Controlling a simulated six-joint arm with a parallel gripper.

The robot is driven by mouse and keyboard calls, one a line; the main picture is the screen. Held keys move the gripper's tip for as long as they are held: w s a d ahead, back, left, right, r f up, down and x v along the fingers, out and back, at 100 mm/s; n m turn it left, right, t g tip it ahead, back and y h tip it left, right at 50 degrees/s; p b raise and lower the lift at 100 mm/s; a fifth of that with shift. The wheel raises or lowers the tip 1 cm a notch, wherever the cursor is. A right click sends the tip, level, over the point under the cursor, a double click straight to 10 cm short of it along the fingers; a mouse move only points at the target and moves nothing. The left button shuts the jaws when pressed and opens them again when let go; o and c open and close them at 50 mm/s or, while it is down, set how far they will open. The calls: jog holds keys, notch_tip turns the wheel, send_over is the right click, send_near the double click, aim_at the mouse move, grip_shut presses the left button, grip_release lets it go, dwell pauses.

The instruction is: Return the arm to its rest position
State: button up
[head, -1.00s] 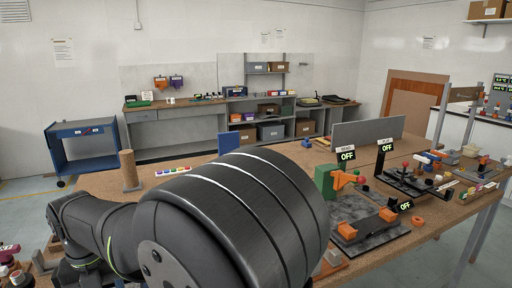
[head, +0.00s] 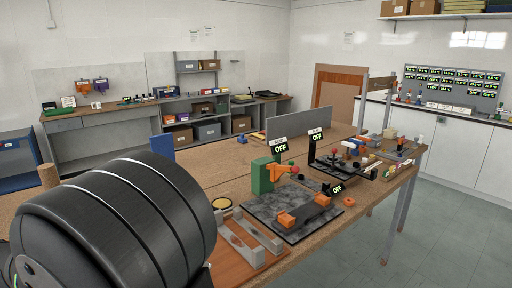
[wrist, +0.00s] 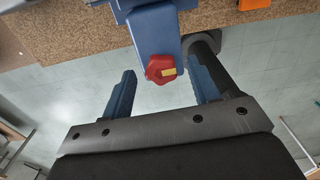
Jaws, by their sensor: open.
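My gripper (wrist: 160,92) shows in the wrist view with its two blue fingers spread wide apart. Between and beyond the fingers is a blue fixture with a red knob (wrist: 161,69) at the table's edge. I see no object held between the fingers. In the head view my dark arm fills the lower left, and the gripper itself is out of that picture.
A blue cart (head: 18,160) stands at the left. Open floor (head: 450,200) lies at the right.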

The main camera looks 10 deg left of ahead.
notch_tip(320, 180, up, 17)
notch_tip(320, 180, down, 18)
jog(key=shift+f, duration=0.1)
jog(key=m, duration=0.8)
jog(key=shift+m, duration=0.4)
jog(key=m, duration=0.3)
jog(key=shift+m, duration=2.2)
